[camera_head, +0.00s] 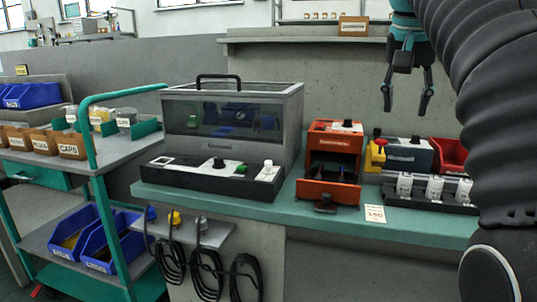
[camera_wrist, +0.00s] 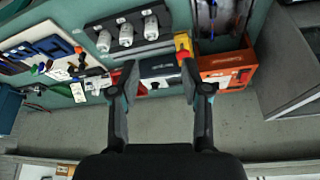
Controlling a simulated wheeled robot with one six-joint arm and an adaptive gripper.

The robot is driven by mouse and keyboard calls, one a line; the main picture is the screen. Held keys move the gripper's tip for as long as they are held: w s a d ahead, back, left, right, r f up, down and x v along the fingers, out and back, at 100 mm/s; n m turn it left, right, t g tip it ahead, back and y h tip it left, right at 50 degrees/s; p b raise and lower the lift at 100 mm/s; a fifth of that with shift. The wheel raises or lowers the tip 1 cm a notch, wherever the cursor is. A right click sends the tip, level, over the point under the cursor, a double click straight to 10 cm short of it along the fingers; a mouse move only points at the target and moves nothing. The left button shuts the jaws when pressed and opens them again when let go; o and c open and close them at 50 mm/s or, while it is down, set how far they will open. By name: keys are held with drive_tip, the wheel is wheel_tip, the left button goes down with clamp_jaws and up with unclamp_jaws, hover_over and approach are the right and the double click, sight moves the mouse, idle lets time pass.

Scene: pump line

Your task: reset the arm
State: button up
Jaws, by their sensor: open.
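My gripper (camera_head: 406,97) hangs fingers-down at the upper right of the head view, above the right part of the green-topped bench (camera_head: 240,202). Its two dark fingers are spread apart with nothing between them. In the wrist view my gripper (camera_wrist: 159,82) is also open and empty. A dark control box (camera_wrist: 160,67) with a yellow part (camera_wrist: 183,43) lies beyond the fingertips, apart from them as far as I can tell. The same dark box (camera_head: 408,155) shows below the gripper in the head view.
An orange unit (camera_head: 334,147) with an open drawer stands left of the dark box; a red bin (camera_head: 450,153) stands right. White cylinders sit in a black rack (camera_head: 434,190). A windowed grey machine (camera_head: 235,115) fills the bench's left. A trolley (camera_head: 100,165) holds bins. A shelf (camera_head: 310,39) runs behind.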

drive_tip(key=s+a+f+n, duration=0.2)
drive_tip(key=s+f, duration=0.4)
drive_tip(key=f, duration=0.5)
drive_tip(key=s+a+f+n+t+y, duration=0.1)
drive_tip(key=s+f, duration=0.5)
drive_tip(key=f, duration=0.6)
drive_tip(key=s+a+f+n+y, duration=0.1)
drive_tip(key=s+a+f+n, duration=0.2)
drive_tip(key=f, duration=0.9)
drive_tip(key=s+a, duration=0.2)
drive_tip(key=s, duration=0.2)
drive_tip(key=shift+a+f+t, duration=0.15)
drive_tip(key=shift+a+t, duration=0.05)
drive_tip(key=shift+t, duration=0.1)
